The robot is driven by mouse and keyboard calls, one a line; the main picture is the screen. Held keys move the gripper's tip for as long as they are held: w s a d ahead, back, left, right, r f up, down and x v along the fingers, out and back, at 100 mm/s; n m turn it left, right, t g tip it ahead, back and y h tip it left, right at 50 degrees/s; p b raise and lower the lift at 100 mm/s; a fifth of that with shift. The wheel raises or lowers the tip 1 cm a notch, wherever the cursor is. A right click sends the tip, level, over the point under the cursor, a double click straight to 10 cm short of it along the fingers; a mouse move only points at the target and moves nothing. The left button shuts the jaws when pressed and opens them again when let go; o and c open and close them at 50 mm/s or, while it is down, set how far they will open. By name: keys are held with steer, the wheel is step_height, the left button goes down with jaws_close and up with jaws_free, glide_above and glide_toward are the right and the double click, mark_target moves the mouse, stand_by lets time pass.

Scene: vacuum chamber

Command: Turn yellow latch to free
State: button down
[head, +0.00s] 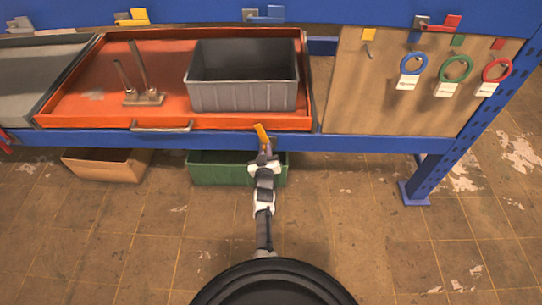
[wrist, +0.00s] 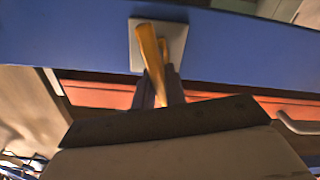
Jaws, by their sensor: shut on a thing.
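The yellow latch (head: 262,132) sits at the front blue beam, just below the orange tray. In the wrist view the yellow latch (wrist: 151,48) is a slim bar in front of a pale square plate (wrist: 174,42) fixed to the blue beam. The bar stands steeply, tilted a little, and its lower end runs between my fingers. My gripper (head: 265,149) is shut on that lower end; it also shows in the wrist view (wrist: 160,88). The fingertips and the held part are partly hidden by the bar and the gripper body.
The orange tray (head: 52,119) holds a grey bin (head: 242,95) and a stand with two rods (head: 143,97). A green crate (head: 220,170) and a cardboard box (head: 105,166) are below. A board (head: 385,108) with coloured ring tags is at right. Other latches line the upper beam.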

steer(key=n, duration=0.1)
steer(key=n+p, duration=0.1)
steer(key=n, duration=0.1)
steer(key=shift+a+f, duration=0.1)
steer(key=shift+a, duration=0.1)
steer(key=shift+a+f+n, duration=0.15)
steer(key=shift+f+n, duration=0.15)
steer(key=shift+n, duration=1.55)
steer(key=shift+a+f+n, duration=0.2)
steer(key=shift+f+n, duration=0.1)
steer(key=shift+n, duration=1.5)
steer(key=shift+a+f+n, duration=0.15)
steer(key=shift+f+n, duration=0.15)
steer(key=shift+n, duration=1.55)
steer(key=c, duration=1.4)
jaws_free()
steer(key=shift+c, duration=0.2)
steer(key=shift+s, duration=0.1)
